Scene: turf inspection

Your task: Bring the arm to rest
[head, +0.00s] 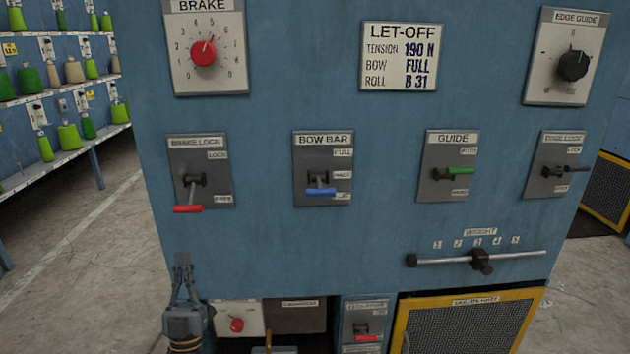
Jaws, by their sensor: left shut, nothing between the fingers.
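My left gripper (182,262) is at the lower left of the head view, pointing up, with its fingers together and nothing between them. It is in front of the lower left edge of a blue machine panel (290,235), below the brake lock lever. The brake lock switch (193,181) has a red-handled lever pointing down. The bow bar switch (320,188) has a blue handle near the lower label. The guide lever (455,171) is green and points right. My right gripper is not in view.
A red brake knob (204,52), a let-off card (399,56) and a black edge guide knob (573,65) are along the top. A weight slider (481,261) and a yellow-framed mesh guard (470,320) are lower right. Shelves with spools (69,136) stand left, beyond open floor (75,240).

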